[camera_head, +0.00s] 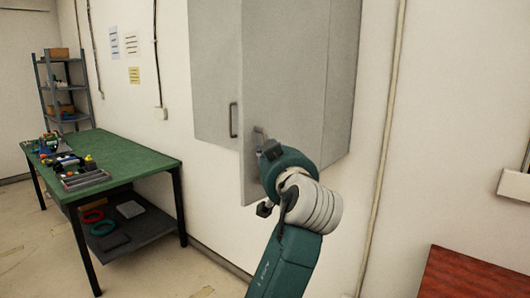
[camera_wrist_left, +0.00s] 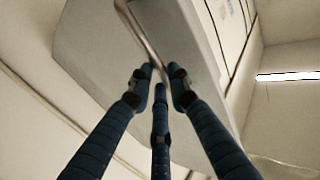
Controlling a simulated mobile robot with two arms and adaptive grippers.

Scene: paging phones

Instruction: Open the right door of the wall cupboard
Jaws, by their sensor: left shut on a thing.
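The grey wall cupboard (camera_head: 215,60) hangs on the white wall. Its left door is closed and has a dark bar handle (camera_head: 233,120). Its right door (camera_head: 285,70) stands partly open, its free edge swung out from the wall and hanging lower in the picture than the left door. My left gripper (camera_head: 262,140) is at the right door's handle (camera_head: 260,131), largely hidden by my own wrist. In the left wrist view the fingers (camera_wrist_left: 160,82) close around the metal bar handle (camera_wrist_left: 141,34), in front of the pale door (camera_wrist_left: 95,45). My right gripper is not in view.
A green-topped workbench (camera_head: 140,152) with small parts and a tray (camera_head: 86,180) stands at left, with a lower shelf. A shelving rack (camera_head: 62,90) is behind it. A reddish-brown surface (camera_head: 470,278) is at lower right. A cable (camera_head: 385,150) runs down the wall right of the cupboard.

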